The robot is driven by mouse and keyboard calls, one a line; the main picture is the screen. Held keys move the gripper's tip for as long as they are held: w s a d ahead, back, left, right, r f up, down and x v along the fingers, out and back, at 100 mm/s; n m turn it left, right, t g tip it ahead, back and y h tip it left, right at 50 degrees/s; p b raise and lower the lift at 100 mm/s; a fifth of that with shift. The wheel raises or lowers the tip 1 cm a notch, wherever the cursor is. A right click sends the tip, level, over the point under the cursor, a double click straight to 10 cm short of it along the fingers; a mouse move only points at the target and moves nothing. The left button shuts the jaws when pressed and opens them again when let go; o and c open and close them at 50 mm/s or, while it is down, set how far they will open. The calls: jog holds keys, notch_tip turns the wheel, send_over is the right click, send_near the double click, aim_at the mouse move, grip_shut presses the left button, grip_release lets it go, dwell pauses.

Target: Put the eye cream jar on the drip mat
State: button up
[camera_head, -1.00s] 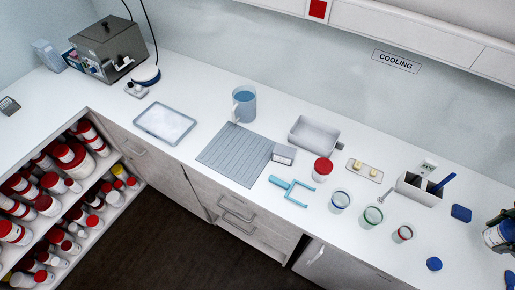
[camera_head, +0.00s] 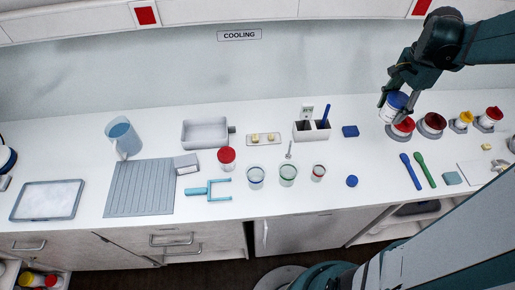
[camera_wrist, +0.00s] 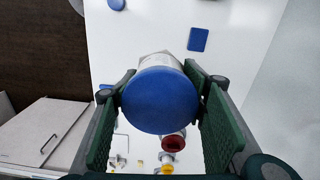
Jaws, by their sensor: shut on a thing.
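My gripper (camera_head: 392,92) is at the right of the head view, shut on a white jar with a blue lid (camera_head: 394,103). The jar's label cannot be read. In the wrist view the blue lid (camera_wrist: 158,100) faces the camera, between the two green finger pads. The jar appears held above the counter, close to a red-lidded jar. The grey ribbed drip mat (camera_head: 140,188) lies bare on the counter at the left of the head view, far from my gripper.
Red-lidded jars (camera_head: 432,123) and a yellow-lidded jar (camera_head: 462,120) stand at the right. Between gripper and mat are a utensil holder (camera_head: 312,131), several open cups (camera_head: 288,175), a red-lidded jar (camera_head: 227,159) and a small grey box (camera_head: 186,164). A pitcher (camera_head: 122,138) stands behind the mat.

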jog(key=w+a+n, duration=0.2)
jog(key=w+a, duration=0.3)
jog(key=a, duration=0.6)
jog(key=w+a+n, duration=0.3)
jog(key=w+a, duration=0.1)
jog(key=a, duration=0.7)
jog(key=w+a+n, duration=0.2)
jog(key=w+a, duration=0.3)
jog(key=a, duration=0.6)
jog(key=s+a+n, duration=0.3)
jog(key=a+n, duration=0.3)
jog(key=a, duration=2)
jog(key=s+a+n, duration=0.2)
jog(key=s+a, duration=0.4)
jog(key=a, duration=0.4)
jog(key=s+a+n, duration=0.2)
jog(key=s+a, duration=0.4)
jog(key=a, duration=0.3)
jog(key=s+a+n, duration=0.2)
jog(key=s+a, duration=0.4)
jog(key=a, duration=0.4)
notch_tip(320, 180, down, 11)
jog(key=shift+b, duration=0.45)
jog(key=shift+w+f, duration=0.1)
jog(key=shift+f, duration=0.05)
jog(key=shift+f, duration=3)
